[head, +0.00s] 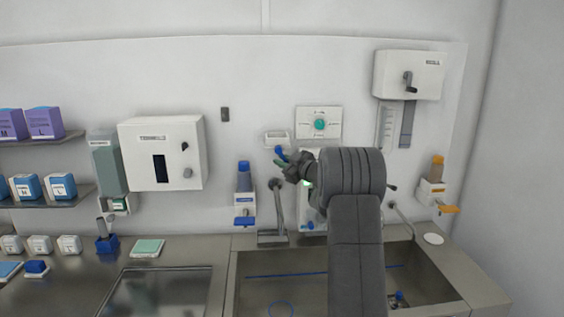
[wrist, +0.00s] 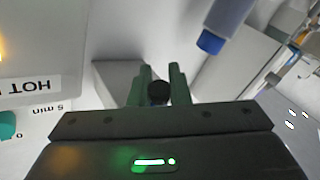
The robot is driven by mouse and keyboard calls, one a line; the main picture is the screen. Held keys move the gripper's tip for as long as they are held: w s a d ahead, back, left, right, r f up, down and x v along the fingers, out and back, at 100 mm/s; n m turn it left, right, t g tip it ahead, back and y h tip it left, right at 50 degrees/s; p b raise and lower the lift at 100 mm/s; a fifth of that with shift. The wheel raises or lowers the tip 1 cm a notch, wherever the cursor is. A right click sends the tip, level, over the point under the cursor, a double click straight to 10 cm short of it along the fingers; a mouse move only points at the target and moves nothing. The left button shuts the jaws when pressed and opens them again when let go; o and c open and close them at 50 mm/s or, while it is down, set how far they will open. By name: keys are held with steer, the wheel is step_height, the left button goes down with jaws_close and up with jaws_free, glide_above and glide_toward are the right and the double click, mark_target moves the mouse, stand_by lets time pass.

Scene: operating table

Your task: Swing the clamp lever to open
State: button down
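My gripper (head: 282,160) is near the wall, left of the timer panel (head: 330,121) and above the sink. In the wrist view, its two green fingers (wrist: 158,82) stand apart with a dark round knob (wrist: 158,94) between them. The knob appears to meet both fingers; whether they grip it cannot be told. A blue piece (head: 280,153) shows at the gripper's tip in the head view; I cannot tell if it is a finger or a handle. I cannot pick out the clamp lever for certain. My arm hides part of the wall behind it.
A metal post (head: 278,208) stands below. A crank box (head: 409,76) and an orange-levered dispenser (head: 437,190) are right. The sink (head: 258,291) is below.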

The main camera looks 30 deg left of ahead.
steer(key=shift+w+d+r+n+g+h+p, duration=0.1)
steer(key=shift+w+d+r+n+h+p, duration=0.1)
steer(key=shift+n+h+p, duration=0.35)
steer(key=shift+w+d+r+n+g+h+p, duration=0.1)
steer(key=shift+d+n+h+p, duration=0.1)
steer(key=shift+n+h+p, duration=0.4)
steer(key=shift+w+d+r+n+g+h+p, duration=0.1)
steer(key=shift+d+r+n+h+p, duration=0.1)
steer(key=shift+n+h+p, duration=0.35)
steer(key=c, duration=1.4)
jaws_free()
steer(key=shift+y, duration=0.3)
steer(key=shift+o, duration=0.2)
steer(key=shift+r, duration=0.15)
